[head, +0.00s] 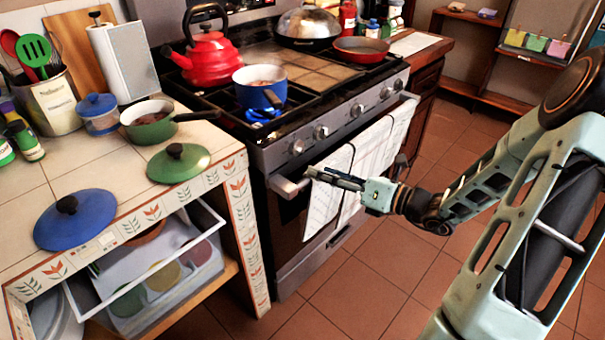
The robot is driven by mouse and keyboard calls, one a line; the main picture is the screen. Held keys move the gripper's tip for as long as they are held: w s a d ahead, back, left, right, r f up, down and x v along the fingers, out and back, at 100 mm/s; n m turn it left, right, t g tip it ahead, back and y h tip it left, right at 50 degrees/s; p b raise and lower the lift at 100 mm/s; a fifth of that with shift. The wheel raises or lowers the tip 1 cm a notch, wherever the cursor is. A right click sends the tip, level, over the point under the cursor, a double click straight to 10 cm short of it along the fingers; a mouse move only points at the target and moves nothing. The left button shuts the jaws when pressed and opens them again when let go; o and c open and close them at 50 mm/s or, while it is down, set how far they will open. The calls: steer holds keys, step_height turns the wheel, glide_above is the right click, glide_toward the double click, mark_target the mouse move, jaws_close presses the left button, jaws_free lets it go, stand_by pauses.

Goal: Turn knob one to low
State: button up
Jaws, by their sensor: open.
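The stove (330,100) has a row of several silver knobs along its front panel. The leftmost knob (297,147) is at the panel's left end, with another knob (321,132) just right of it. No knob numbers or settings can be read. A blue flame (262,114) shows under the blue pot (260,88) on the front left burner. My gripper (314,175) is open and empty. In the picture its fingertips point left, just below the leftmost knobs and over the oven handle and towel. Whether they touch anything cannot be told.
The oven handle (285,187) runs below the knobs, with a white towel (326,195) hanging on it. A red kettle (208,60) and red pan (360,49) stand on the stove. An open drawer (215,222) juts out at left. The tiled floor (370,270) is clear.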

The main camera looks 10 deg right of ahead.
mark_target(301, 152)
steer(key=w+a+m+t+b, duration=0.1)
steer(key=w, duration=0.2)
steer(key=w+a+m+b, duration=0.1)
steer(key=w, duration=0.2)
steer(key=w+a+m+t+h, duration=0.1)
steer(key=w, duration=0.2)
steer(key=shift+w+a+f+m+t+b, duration=0.2)
steer(key=shift+w+a+m+t+b, duration=0.1)
steer(key=shift+m+b, duration=0.1)
steer(key=shift+c, duration=0.6)
steer(key=c, duration=1)
